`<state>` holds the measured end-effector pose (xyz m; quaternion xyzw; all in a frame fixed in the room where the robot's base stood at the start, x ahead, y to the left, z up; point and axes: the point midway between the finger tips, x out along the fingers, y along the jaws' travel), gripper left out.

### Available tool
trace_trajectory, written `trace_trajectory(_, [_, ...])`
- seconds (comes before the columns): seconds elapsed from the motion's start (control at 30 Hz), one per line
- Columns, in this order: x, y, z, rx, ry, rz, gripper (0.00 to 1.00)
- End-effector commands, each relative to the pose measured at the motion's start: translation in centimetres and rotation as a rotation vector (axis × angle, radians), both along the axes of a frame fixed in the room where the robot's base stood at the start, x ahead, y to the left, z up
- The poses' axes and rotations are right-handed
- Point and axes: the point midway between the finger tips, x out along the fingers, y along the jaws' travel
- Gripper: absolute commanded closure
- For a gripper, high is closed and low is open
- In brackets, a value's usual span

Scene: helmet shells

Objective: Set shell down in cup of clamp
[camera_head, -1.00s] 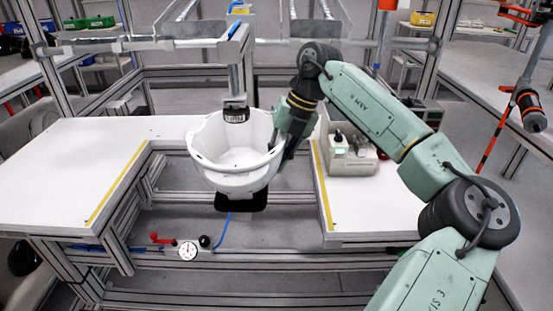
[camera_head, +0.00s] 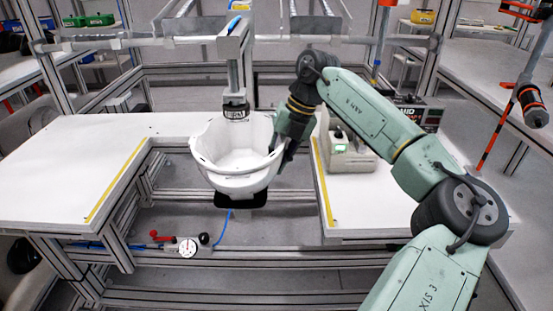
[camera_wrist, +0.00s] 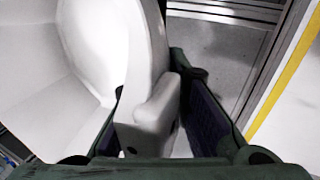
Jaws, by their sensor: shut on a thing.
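The white helmet shell (camera_head: 232,172) is in the middle of the head view, open side up. It sits over a black part (camera_head: 241,200), likely the clamp's cup, which shows below it; whether the two touch I cannot tell. The clamp's upper post with a dark round pad (camera_head: 236,112) hangs over the shell's far rim. My gripper (camera_head: 281,150) is at the shell's right rim. In the wrist view my gripper (camera_wrist: 158,110) is shut on the shell's edge (camera_wrist: 152,108), with a finger on each side.
White tabletops stand left (camera_head: 70,170) and right (camera_head: 365,205) of the gap, edged with yellow strips. A grey box with a green light (camera_head: 345,150) stands on the right table. A dial gauge (camera_head: 187,247) and red-knobbed lever sit on the frame below.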

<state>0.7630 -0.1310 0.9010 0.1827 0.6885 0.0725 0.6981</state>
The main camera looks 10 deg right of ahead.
Motion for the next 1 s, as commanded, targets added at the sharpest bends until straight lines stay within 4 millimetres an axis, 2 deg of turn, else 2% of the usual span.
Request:
trace_trajectory(0.9, [-0.03,0.13,-0.33,0.001,-0.001,0.001,1.0])
trace_trajectory(0.93, [-0.04,0.12,-0.33,0.001,-0.001,0.001,0.84])
trace_trajectory(1.0, [-0.04,0.12,-0.33,0.001,-0.001,0.0,0.79])
